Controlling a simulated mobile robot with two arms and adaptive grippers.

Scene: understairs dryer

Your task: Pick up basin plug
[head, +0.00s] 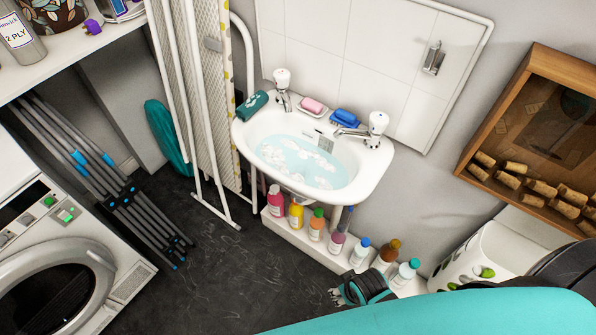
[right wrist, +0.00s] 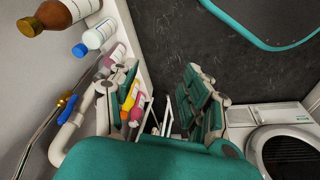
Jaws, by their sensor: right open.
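The white basin (head: 242,137) hangs on the wall and holds blue, foamy water. I cannot make out a basin plug; the foam hides much of the basin's bottom. A small grey piece (head: 325,142) shows on the basin's back inner wall, too small to identify. My right gripper (head: 338,294) is low in front of the bottle ledge, below and to the right of the basin, apart from it. In the right wrist view its teal-padded fingers (right wrist: 163,105) are spread, with nothing seen held between them. My left gripper is not in view.
Two taps (head: 375,130), a pink soap (head: 312,105), a blue brush (head: 346,117) and a rolled teal cloth (head: 252,105) line the basin's back rim. Several bottles (head: 337,243) stand on the ledge below. A washing machine (head: 125,285) is left. Dark floor (head: 215,270) between is clear.

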